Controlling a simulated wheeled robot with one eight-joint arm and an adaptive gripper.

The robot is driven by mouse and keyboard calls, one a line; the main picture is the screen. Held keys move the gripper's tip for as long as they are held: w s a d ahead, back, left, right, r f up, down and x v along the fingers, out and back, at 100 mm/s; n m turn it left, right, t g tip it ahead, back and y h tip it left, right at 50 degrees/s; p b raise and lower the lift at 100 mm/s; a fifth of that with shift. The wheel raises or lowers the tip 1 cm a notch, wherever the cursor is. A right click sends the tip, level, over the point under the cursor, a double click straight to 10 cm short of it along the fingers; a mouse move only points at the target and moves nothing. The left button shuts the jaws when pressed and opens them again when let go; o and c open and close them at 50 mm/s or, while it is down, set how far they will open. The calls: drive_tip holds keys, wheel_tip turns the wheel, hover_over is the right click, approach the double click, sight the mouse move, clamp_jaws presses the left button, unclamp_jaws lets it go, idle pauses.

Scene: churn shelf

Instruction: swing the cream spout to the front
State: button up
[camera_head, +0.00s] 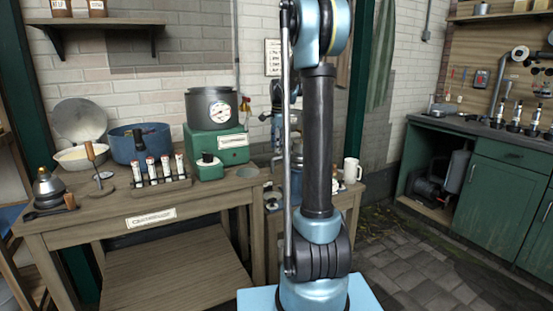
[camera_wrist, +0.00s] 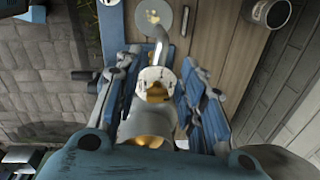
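A shiny bent metal spout (camera_wrist: 161,47) shows in the wrist view. It rises from a pale metal body with a brass-coloured inside (camera_wrist: 156,88), and its outer end points toward the top of the picture. My gripper (camera_wrist: 160,68) is open, with one blue finger on each side of the spout and the body. I cannot tell whether either finger touches them. In the head view my gripper (camera_head: 280,108) hangs over the small wooden table, partly behind my arm. My arm hides most of the spout's machine there.
A white mug (camera_head: 351,170) stands on the small table's right side. The workbench (camera_head: 95,228) at left holds a green machine (camera_head: 222,145), a blue pot (camera_head: 126,149) and a tube rack (camera_head: 160,181). Green cabinets (camera_head: 497,195) stand at right, with open paving between.

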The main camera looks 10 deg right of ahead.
drive_tip(key=shift+w+f, duration=0.2)
drive_tip(key=shift+f, duration=1.3)
drive_tip(key=shift+w+f, duration=0.15)
drive_tip(key=shift+f, duration=1.3)
drive_tip(key=shift+a, duration=0.1)
clamp_jaws()
